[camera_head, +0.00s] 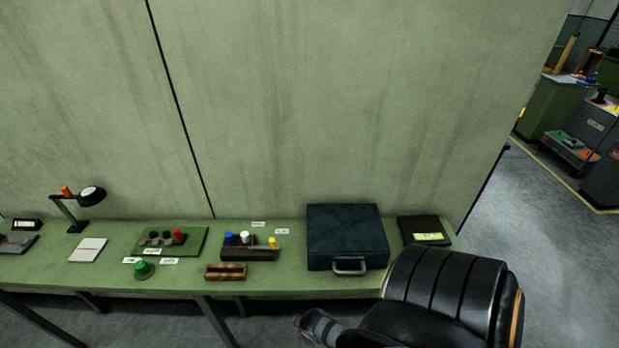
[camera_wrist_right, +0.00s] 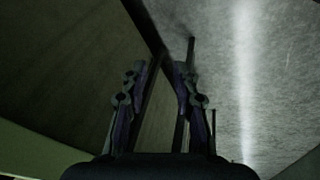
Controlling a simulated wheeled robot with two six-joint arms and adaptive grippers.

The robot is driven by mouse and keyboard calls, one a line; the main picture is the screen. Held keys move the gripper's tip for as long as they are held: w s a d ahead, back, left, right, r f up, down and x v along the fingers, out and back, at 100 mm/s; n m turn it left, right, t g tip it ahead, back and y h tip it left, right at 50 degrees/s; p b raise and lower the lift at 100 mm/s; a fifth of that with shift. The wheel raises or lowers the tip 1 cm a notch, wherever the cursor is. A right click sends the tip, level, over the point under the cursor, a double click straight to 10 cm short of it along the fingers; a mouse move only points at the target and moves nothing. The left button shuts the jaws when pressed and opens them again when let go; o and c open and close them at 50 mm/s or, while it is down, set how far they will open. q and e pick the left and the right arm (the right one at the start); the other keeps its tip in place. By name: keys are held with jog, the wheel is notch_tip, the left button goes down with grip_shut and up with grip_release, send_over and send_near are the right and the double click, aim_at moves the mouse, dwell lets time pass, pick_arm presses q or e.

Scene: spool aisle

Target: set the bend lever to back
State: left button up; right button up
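I cannot make out a bend lever for certain in either view. In the head view, a dark grey machine (camera_head: 598,128) stands at the far right with a small black knob-like part (camera_head: 600,96) on top; it is too small to tell whether this is a lever. In the right wrist view, my right gripper (camera_wrist_right: 160,72) has its two fingers apart with nothing visible between them. My left gripper is in neither view.
A green bench (camera_head: 190,284) along the wall carries a dark case (camera_head: 346,232), a lamp (camera_head: 91,195), a green knob (camera_head: 144,269) and small trays. Grey floor (camera_head: 530,260) is clear at right.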

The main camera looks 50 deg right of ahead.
jog(key=shift+s+f, duration=0.4)
jog(key=shift+f, duration=0.35)
jog(key=shift+s+f, duration=0.35)
jog(key=shift+f, duration=0.4)
jog(key=s+a+f+m+g+b, duration=0.1)
jog(key=s+f+m+g+b, duration=0.1)
jog(key=s+f, duration=1.5)
jog(key=shift+s+a+m+y, duration=0.4)
jog(key=shift+s, duration=0.85)
